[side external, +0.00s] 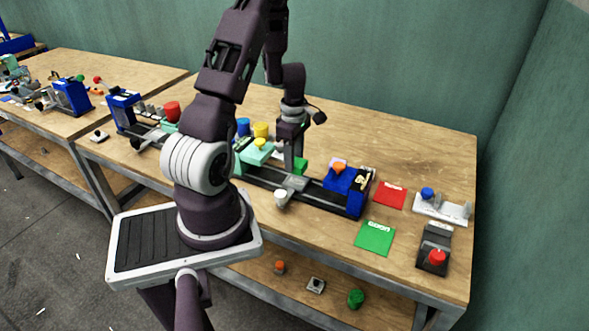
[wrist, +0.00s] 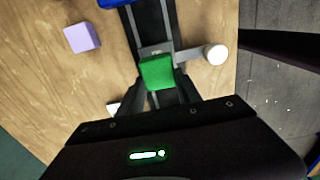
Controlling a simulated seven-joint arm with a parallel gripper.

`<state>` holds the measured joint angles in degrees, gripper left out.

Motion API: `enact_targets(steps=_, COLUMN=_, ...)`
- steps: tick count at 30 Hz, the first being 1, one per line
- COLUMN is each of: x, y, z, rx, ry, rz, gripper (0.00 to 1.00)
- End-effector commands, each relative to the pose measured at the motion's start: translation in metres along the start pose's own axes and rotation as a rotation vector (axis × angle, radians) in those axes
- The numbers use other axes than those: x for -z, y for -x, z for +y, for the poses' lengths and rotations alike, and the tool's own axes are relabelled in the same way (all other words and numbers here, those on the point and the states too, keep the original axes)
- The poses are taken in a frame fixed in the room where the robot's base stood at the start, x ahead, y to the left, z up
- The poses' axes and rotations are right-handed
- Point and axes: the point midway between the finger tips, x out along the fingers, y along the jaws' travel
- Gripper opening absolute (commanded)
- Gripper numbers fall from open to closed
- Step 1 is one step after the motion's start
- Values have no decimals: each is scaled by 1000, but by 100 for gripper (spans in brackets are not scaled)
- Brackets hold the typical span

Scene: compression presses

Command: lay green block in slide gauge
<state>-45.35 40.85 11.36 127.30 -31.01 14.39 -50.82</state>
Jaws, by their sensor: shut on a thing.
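My gripper (side external: 291,168) is shut on the green block (wrist: 157,72), which sits between its two fingertips (wrist: 161,84) in the wrist view. The block (side external: 301,165) is partly hidden by a finger in the side view. The slide gauge (side external: 315,195) is a long black rail with a blue end block (side external: 345,190) and a grey slider with a white knob (side external: 281,195). In the wrist view the green block overlaps the rail (wrist: 152,20), close beside the slider's arm and white knob (wrist: 215,55). I cannot tell whether block and gauge touch.
A lilac block (wrist: 82,37) lies on the wood beside the rail. A red mat (side external: 390,196), a green mat (side external: 375,238), a grey fixture with a blue knob (side external: 442,208) and a red-button box (side external: 435,248) stand at the right. The table's back right is clear.

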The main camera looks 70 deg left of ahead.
Motion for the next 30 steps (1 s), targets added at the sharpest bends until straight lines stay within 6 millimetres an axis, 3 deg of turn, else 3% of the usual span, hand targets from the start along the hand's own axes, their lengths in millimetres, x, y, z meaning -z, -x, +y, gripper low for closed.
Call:
enact_targets(steps=3, x=-1, y=31, z=2, rx=-7, ry=-5, rz=1, gripper=3)
enact_targets(steps=6, x=-1, y=48, z=1, rx=-4, ry=-3, rz=0, gripper=3)
enact_targets(steps=11, x=-1, y=58, z=0, rx=-1, ry=-5, rz=-1, gripper=3)
enact_targets(steps=14, x=-11, y=61, z=4, rx=-1, ry=-65, rz=-1, gripper=3)
enact_targets(steps=17, x=-37, y=70, z=11, rx=-4, ry=-219, rz=0, gripper=3)
enact_targets(steps=23, x=-116, y=103, z=18, rx=-7, ry=-709, rz=1, gripper=3)
enact_targets(steps=26, x=-164, y=125, z=11, rx=-7, ry=-1015, rz=1, gripper=3)
enact_targets(steps=30, x=-228, y=161, z=-12, rx=-7, ry=-1468, rz=1, gripper=3)
